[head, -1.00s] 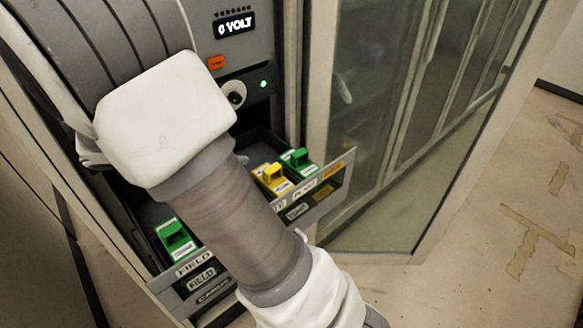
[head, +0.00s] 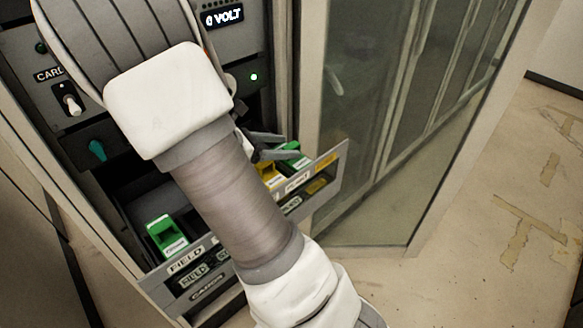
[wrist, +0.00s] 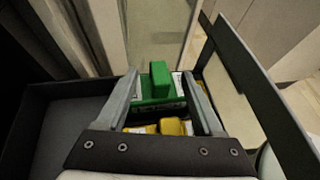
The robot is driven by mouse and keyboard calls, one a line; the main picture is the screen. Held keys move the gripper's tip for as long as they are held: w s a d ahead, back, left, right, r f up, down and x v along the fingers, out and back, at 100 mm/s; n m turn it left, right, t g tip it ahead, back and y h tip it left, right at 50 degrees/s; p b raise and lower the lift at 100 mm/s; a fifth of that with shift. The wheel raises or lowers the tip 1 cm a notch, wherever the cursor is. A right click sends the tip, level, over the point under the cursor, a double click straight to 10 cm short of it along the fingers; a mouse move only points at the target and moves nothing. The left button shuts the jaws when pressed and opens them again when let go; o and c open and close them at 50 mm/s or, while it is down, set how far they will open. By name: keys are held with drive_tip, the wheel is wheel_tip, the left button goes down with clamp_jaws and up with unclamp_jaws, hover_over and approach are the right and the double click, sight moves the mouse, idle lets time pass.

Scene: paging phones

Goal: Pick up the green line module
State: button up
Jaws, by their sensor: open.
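A green line module (wrist: 159,85) with a raised block handle sits in the open drawer, between the fingers of my gripper (wrist: 159,76) in the wrist view. The fingers are open, one on each side of it; I cannot tell if they touch it. In the head view, my gripper (head: 275,146) is over the drawer's right part and partly covers this green module (head: 297,160). A second green module (head: 166,236) sits at the drawer's left end, apart from my gripper.
A yellow module (wrist: 172,127) sits right beside the green one, close to my gripper's base. The drawer's labelled front panel (head: 325,180) rises beside the modules. A glass-doored cabinet (head: 365,120) stands to the right. My arm hides the drawer's middle.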

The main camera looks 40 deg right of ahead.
drive_tip(key=shift+d+f, duration=0.2)
drive_tip(key=shift+d, duration=0.1)
clamp_jaws()
drive_tip(key=shift+s, duration=0.1)
idle(1.1)
